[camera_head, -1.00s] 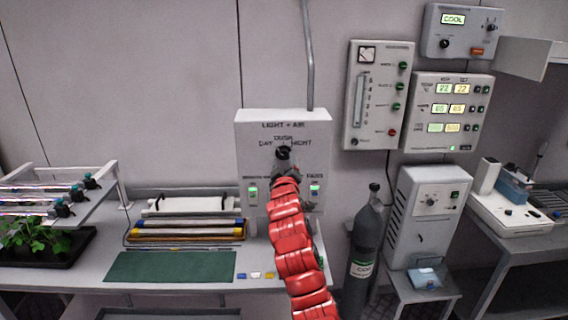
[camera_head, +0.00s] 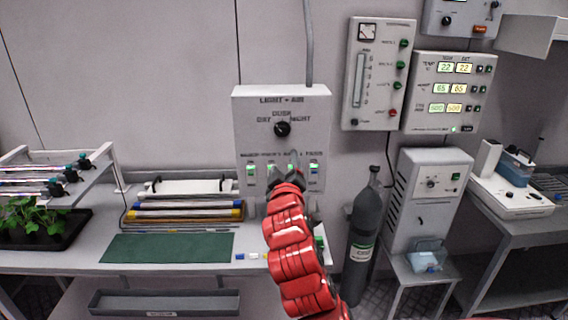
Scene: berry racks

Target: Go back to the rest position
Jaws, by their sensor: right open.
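My right gripper (camera_head: 290,177) is in front of the lower part of the light and air panel (camera_head: 255,104), below its dark dial. Its red arm (camera_head: 296,255) comes up from the bottom. The jaws are open and I see nothing held in them. The dial (camera_head: 282,129) is uncovered, under the DUSK, DAY and NIGHT labels. The gripper hides part of the lower switch row; whether it touches the panel I cannot tell. My left gripper is not in view.
A bench with a green mat (camera_head: 168,248) and a rack of coloured tubes (camera_head: 188,210) lies left of my arm. A plant tray (camera_head: 60,240) stands at far left. A grey gas cylinder (camera_head: 366,240) and a white cabinet (camera_head: 432,200) stand close on the right.

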